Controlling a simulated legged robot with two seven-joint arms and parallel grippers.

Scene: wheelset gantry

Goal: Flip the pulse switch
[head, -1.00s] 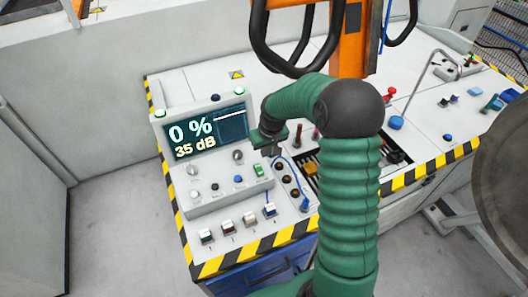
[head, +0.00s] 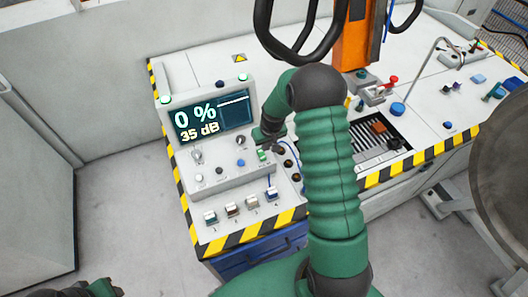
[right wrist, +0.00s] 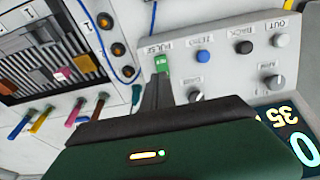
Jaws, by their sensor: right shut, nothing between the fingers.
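The pulse switch (right wrist: 162,66) is a small green rocker under a PULSE label on the grey control box. In the head view it shows as a green spot (head: 262,155) at the box's right end. My right gripper (right wrist: 159,80) is shut and empty. Its dark fingertips are right at the switch's near edge in the right wrist view; I cannot tell whether they touch it. In the head view the right gripper (head: 264,142) is just behind the switch, partly hidden by my arm. The display (head: 212,121) reads 0 % and 35 dB.
Knobs and a blue button (right wrist: 204,56) sit close to the switch on the box. Sockets with a blue cable (right wrist: 128,71) lie beside it. Several rocker switches (head: 232,209) line the front. A slotted tray (head: 375,135) and a hooked metal rod (head: 428,62) are to the right.

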